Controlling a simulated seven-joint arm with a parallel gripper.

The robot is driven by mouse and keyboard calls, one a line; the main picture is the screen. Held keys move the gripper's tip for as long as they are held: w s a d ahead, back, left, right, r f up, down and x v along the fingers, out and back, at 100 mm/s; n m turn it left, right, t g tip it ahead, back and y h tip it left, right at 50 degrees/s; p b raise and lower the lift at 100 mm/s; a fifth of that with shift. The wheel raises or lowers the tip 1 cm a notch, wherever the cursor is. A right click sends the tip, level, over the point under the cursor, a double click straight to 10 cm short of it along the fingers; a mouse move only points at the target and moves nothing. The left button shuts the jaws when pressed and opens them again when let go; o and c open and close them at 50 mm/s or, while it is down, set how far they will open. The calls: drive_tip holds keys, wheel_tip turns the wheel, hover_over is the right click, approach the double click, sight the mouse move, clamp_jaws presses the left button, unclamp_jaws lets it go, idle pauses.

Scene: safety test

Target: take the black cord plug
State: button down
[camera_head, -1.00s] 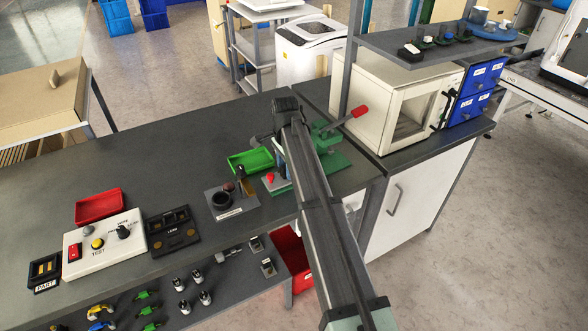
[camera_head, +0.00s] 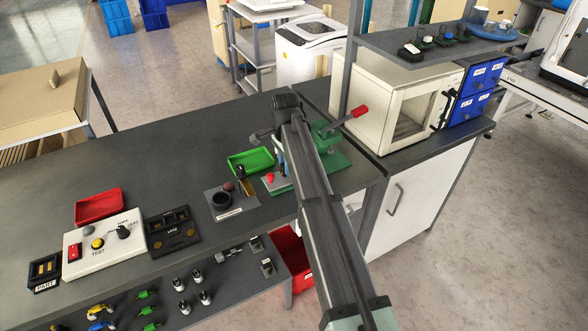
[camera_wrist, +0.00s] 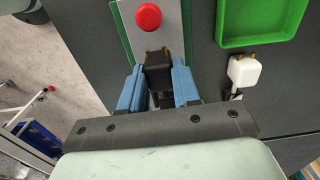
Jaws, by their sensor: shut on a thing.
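In the wrist view, my gripper (camera_wrist: 158,88) has its two blue fingers shut on the black cord plug (camera_wrist: 158,72). The plug's brass prongs point away from my wrist. The plug is in front of a pale plate that carries a red button (camera_wrist: 148,17). I cannot tell whether the plug still touches what is beneath it. In the head view, my arm hides the plug, and only a bit of a blue finger shows beside the arm. A white plug (camera_wrist: 243,72) with brass prongs is to the right of my gripper, apart from it.
A green tray (camera_wrist: 285,42) is beyond the white plug; it also shows in the head view (camera_head: 252,161). A green fixture with a red-handled lever (camera_head: 359,111) stands right of my arm. A white cabinet (camera_head: 385,95) is farther right. The dark bench is clear at back left.

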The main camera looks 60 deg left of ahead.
drive_tip(key=shift+r, duration=2.75)
